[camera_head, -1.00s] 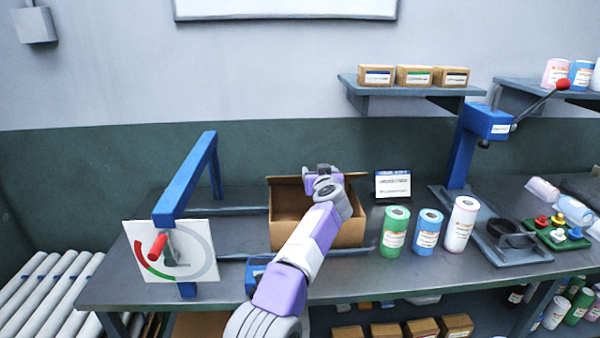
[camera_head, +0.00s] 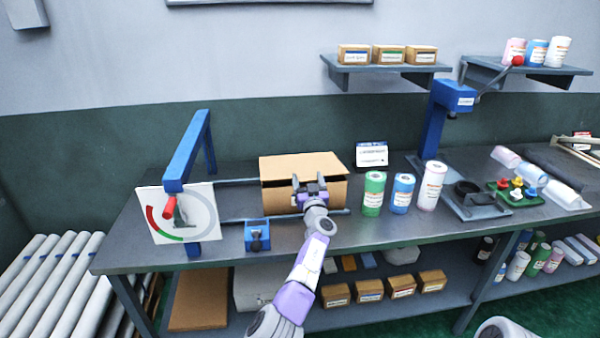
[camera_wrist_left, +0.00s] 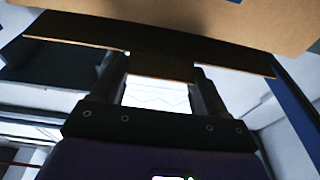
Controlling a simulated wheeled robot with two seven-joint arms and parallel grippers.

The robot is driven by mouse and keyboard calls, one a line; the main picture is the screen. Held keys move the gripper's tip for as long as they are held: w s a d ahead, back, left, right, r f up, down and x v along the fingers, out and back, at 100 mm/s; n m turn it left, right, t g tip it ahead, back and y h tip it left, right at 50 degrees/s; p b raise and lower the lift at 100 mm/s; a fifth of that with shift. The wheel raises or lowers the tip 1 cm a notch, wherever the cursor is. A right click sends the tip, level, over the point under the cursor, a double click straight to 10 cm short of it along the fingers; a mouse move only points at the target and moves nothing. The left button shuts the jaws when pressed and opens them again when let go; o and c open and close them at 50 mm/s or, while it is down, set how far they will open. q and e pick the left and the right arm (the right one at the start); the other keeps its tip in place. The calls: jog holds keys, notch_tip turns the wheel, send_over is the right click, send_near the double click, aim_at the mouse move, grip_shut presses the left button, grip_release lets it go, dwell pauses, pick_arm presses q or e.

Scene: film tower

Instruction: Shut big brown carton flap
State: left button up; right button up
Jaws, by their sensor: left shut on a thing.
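The big brown carton (camera_head: 276,200) stands on the grey bench between two rails. Its broad top flap (camera_head: 300,164) lies over most of the opening, with a dark gap beneath its front edge. My left gripper (camera_head: 310,184) is at the carton's front edge, shut on a carton flap. In the left wrist view, the fingers (camera_wrist_left: 160,85) close around part of a dark flap (camera_wrist_left: 75,30) with a tan edge, below a broad brown carton panel (camera_wrist_left: 200,14). The gripper hides part of the carton's front. My right gripper is not in view.
A blue frame (camera_head: 188,155) with a dial plate (camera_head: 152,212) stands left of the carton. A small blue block (camera_head: 257,235) sits at the front. Green, blue and white cans (camera_head: 373,195) stand close on the right. A shelf (camera_head: 385,68) hangs above.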

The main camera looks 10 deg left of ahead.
pick_arm(q)
jog(key=shift+d+f+t, duration=0.2)
jog(key=shift+f+t, duration=0.05)
jog(key=shift+f, duration=0.45)
jog(key=shift+d+f+t, duration=0.15)
jog(key=shift+f+t, duration=0.1)
jog(key=shift+f, duration=0.4)
